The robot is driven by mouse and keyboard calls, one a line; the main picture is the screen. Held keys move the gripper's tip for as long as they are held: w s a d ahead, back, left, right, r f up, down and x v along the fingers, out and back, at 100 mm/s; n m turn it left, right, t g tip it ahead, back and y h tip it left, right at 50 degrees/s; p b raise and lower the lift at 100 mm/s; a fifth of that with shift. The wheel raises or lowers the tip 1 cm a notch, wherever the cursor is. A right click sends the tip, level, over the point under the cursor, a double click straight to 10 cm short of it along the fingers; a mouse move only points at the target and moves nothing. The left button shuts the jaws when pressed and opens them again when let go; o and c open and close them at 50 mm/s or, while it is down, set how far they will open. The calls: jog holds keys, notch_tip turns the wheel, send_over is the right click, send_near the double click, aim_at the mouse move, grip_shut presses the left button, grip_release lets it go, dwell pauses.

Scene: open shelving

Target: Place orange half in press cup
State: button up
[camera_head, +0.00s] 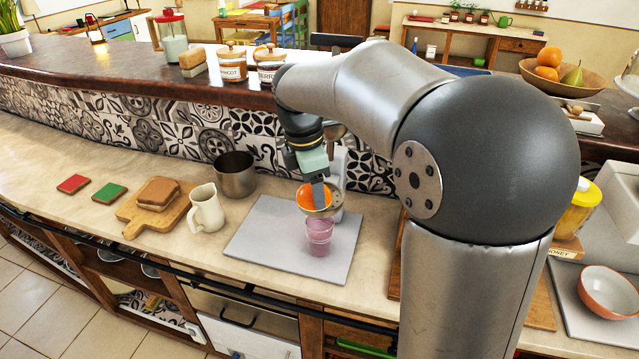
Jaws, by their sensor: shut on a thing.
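My gripper (318,190) points down over the grey board and is shut on the orange half. The orange half (306,199) shows bright orange around the fingers, which cover part of it. The metallic press cup (331,211) is just below and to the right of the orange half. The two overlap in the picture, and I cannot tell whether they touch. The light-coloured press (338,166) stands behind, partly hidden by my gripper. A pink-purple tumbler (319,238) stands below the press cup on the grey board (265,235).
A cream jug (206,209), a metal pot (235,175) and a cutting board (135,215) with bread (158,192) stand to the left. Jars (232,64) line the raised ledge behind. A bowl (608,292) is at the right. The grey board's left part is clear.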

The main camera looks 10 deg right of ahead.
jog(key=shift+f, duration=0.8)
jog(key=w, duration=0.1)
jog(key=w+d+p, duration=0.2)
jog(key=shift+w+f, duration=0.25)
jog(key=shift+f, duration=0.4)
jog(key=shift+f, duration=0.15)
jog(key=o, duration=1)
jog(key=shift+f, duration=0.1)
